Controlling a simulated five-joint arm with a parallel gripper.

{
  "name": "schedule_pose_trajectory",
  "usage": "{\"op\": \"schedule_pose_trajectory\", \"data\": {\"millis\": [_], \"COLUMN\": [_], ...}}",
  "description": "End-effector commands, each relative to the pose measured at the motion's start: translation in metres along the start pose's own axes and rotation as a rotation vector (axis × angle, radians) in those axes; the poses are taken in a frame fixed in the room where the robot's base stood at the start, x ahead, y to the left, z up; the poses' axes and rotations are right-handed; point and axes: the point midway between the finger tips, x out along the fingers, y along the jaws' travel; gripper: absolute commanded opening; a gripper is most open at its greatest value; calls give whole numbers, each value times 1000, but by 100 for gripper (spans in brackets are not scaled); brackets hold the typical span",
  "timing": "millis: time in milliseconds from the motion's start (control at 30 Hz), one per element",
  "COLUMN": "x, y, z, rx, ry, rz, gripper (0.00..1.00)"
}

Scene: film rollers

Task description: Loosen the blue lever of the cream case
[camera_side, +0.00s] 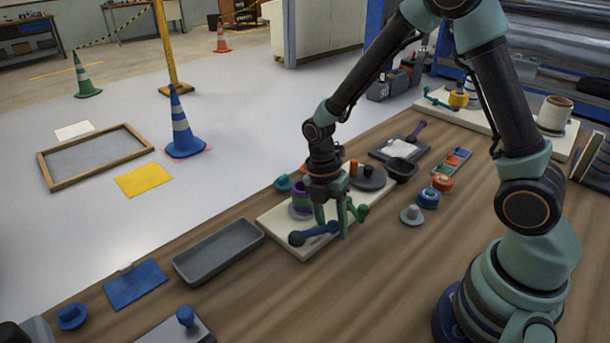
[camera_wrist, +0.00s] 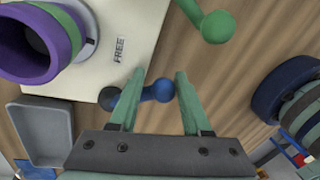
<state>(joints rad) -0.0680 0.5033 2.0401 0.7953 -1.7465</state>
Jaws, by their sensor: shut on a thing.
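The cream case (camera_side: 276,224) lies flat on the wooden bench, and its near edge shows in the wrist view (camera_wrist: 84,84) with a label reading FREE. The blue lever (camera_side: 313,232) sticks out at its front edge, with a dark rounded end; it also shows in the wrist view (camera_wrist: 156,91). My gripper (camera_side: 332,228) points down at this edge, shut on the blue lever, with one finger partly covering it in the wrist view (camera_wrist: 158,74).
A green lever (camera_side: 358,212) sits just right of my gripper. A grey tray (camera_side: 217,251) lies left of the case. A black bowl (camera_side: 401,170) and blue ring (camera_side: 428,199) stand to the right. Bare bench lies in front of the case.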

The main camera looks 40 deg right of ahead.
Motion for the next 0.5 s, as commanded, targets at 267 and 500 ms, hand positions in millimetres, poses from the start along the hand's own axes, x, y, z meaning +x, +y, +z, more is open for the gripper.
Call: {"op": "schedule_pose_trajectory", "data": {"millis": [267,500], "x": [-4,-5], "y": [12,14], "z": [6,7], "rx": [-136,-176], "ry": [-5,-6], "rz": [28,30], "gripper": [0,0]}}
